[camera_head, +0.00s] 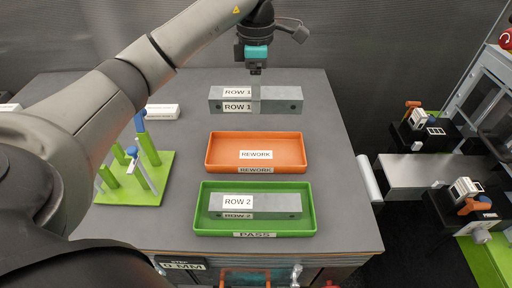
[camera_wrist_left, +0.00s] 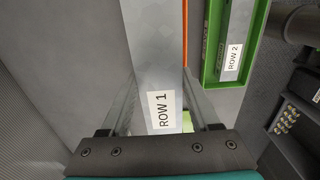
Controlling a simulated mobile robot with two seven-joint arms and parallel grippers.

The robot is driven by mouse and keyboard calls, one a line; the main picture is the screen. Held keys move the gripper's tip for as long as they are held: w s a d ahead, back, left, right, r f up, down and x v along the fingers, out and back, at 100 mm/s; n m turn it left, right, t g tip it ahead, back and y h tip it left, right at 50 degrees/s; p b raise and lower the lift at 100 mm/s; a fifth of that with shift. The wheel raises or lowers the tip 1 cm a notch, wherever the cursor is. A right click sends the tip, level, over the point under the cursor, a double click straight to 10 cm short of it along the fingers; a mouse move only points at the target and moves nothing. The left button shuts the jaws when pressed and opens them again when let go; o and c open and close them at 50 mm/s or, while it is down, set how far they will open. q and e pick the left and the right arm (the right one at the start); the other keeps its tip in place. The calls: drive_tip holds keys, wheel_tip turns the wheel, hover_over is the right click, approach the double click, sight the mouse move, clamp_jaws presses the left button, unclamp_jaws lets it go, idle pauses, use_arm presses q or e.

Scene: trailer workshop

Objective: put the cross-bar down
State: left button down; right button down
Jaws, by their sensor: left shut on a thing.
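The grey cross-bar labelled ROW 1 (camera_head: 285,99) is at the back of the table, behind the orange tray. My left gripper (camera_head: 256,84) comes down on its middle from above and is shut on it. In the left wrist view, the ROW 1 bar (camera_wrist_left: 155,60) runs between the two fingers (camera_wrist_left: 166,112), with its label near the palm. I cannot tell whether the bar touches the table or is slightly raised. A second grey bar labelled ROW 2 (camera_head: 284,203) lies in the green PASS tray (camera_head: 308,222). My right gripper is not in view.
The orange REWORK tray (camera_head: 292,144) is empty, between the ROW 1 bar and the PASS tray. A green stand with pegs (camera_head: 160,190) and a white block (camera_head: 163,111) are at the left. Bare grey tabletop (camera_head: 328,120) lies around the bar. Shelves with devices stand at the right.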

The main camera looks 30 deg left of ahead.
use_arm(q)
hover_over(256, 155)
wheel_tip(256, 155, down, 12)
drive_tip(key=shift+w, duration=0.1)
drive_tip(key=shift+f, duration=2.1)
drive_tip(key=shift+f, duration=0.1)
drive_tip(key=c, duration=0.6)
unclamp_jaws()
drive_tip(key=shift+f+b, duration=0.15)
drive_tip(key=shift+b, duration=0.15)
drive_tip(key=o, duration=0.5)
drive_tip(key=shift+r, duration=0.25)
wheel_tip(256, 155, up, 12)
